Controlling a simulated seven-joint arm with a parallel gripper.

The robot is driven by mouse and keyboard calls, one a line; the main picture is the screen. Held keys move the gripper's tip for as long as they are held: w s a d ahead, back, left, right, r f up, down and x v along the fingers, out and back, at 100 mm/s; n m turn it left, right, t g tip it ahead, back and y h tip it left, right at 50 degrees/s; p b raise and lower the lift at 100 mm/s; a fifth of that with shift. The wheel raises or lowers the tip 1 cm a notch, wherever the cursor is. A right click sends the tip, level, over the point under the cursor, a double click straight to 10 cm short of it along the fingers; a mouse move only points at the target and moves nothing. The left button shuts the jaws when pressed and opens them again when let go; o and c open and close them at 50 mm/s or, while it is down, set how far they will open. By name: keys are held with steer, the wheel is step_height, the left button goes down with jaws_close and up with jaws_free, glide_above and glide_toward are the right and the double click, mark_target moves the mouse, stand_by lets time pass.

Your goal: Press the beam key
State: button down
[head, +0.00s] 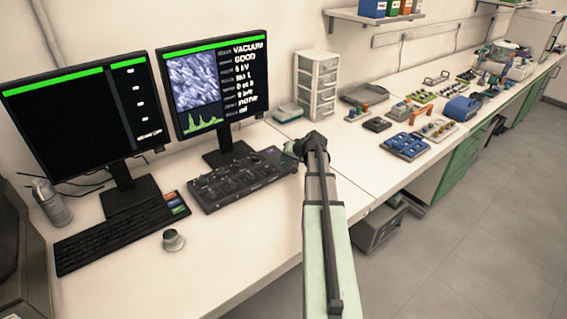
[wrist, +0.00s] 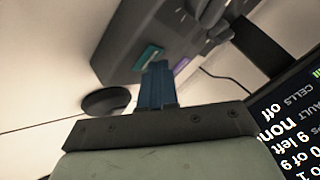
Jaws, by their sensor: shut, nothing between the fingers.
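The dark control panel (head: 238,178) lies on the desk below the right monitor, with knobs on top. In the wrist view the panel (wrist: 185,35) is at the top, and a teal key or label (wrist: 148,57) and a purple one (wrist: 181,65) show on its near face. I cannot read which is the beam key. My gripper (wrist: 158,68) is shut and empty; its blue fingers point at the panel, with the tips by the teal patch. Whether they touch it I cannot tell. In the head view my arm's dark end is at the panel's right end; its fingertips are not clear there.
Two monitors stand behind; the right one (head: 212,85) shows vacuum readings and a grey image. A keyboard (head: 115,235) with coloured blocks (head: 175,203) and a small round knob (head: 173,240) lie in front. Drawers (head: 317,83) stand behind my arm.

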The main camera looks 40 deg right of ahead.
mark_target(286, 163)
steer(key=shift+r, duration=0.8)
steer(key=shift+r, duration=0.1)
steer(key=shift+r, duration=2.4)
